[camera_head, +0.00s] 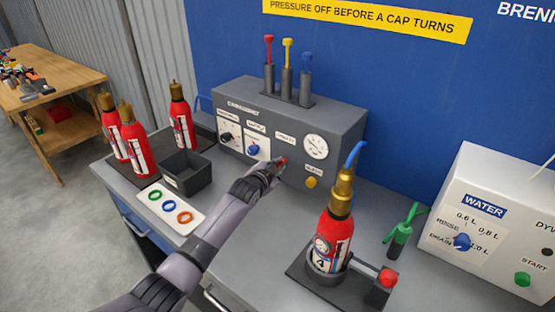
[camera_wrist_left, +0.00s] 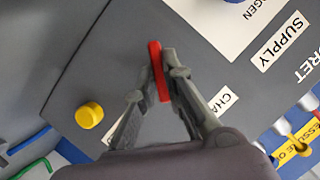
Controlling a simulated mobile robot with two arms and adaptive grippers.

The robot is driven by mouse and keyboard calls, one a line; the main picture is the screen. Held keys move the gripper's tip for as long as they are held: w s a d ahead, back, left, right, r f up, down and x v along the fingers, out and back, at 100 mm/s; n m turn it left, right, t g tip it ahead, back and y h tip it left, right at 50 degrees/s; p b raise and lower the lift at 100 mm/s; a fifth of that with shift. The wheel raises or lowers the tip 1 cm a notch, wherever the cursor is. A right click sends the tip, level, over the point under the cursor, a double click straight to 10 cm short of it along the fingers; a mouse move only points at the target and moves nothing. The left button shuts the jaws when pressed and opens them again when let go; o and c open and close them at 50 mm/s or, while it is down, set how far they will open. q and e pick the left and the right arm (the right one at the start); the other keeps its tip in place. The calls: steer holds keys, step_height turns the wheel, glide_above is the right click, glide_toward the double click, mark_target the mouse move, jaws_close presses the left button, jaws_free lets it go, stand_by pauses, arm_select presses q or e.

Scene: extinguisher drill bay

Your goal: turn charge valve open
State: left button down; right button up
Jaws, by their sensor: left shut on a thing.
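The charge valve's red handle (camera_head: 283,160) is on the front of the grey console (camera_head: 345,120). My left gripper (camera_head: 273,168) reaches it from the lower left and hides part of it. In the left wrist view the red handle (camera_wrist_left: 156,72) stands between the fingers of my left gripper (camera_wrist_left: 154,84), which is shut on it. A label starting "CHA" lies beside the fingers, partly hidden. The valve's exact setting cannot be read. My right gripper is in neither view.
A yellow button (camera_head: 311,182) and a round gauge (camera_head: 316,147) are right of the handle. A red extinguisher (camera_head: 332,241) with a blue hose stands in a holder at front right. A dark bin (camera_head: 184,172) and a ring tray (camera_head: 152,205) lie left of my arm.

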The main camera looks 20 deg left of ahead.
arm_select(q)
steer(key=shift+a+n+g+h, duration=0.15)
steer(key=shift+n+g+h, duration=0.15)
steer(key=shift+n, duration=0.3)
steer(key=shift+f+n+h+b, duration=0.15)
steer(key=shift+n+h+b, duration=0.15)
steer(key=shift+n+b, duration=0.25)
steer(key=shift+n+g+h+b, duration=0.4)
steer(key=shift+n+h+b, duration=0.1)
steer(key=shift+n+b, duration=0.4)
steer(key=shift+a+n+h+b, duration=0.1)
steer(key=shift+n+h+b, duration=0.35)
steer(key=shift+b, duration=0.35)
steer(key=c, duration=1.7)
jaws_free()
steer(key=shift+r, duration=0.2)
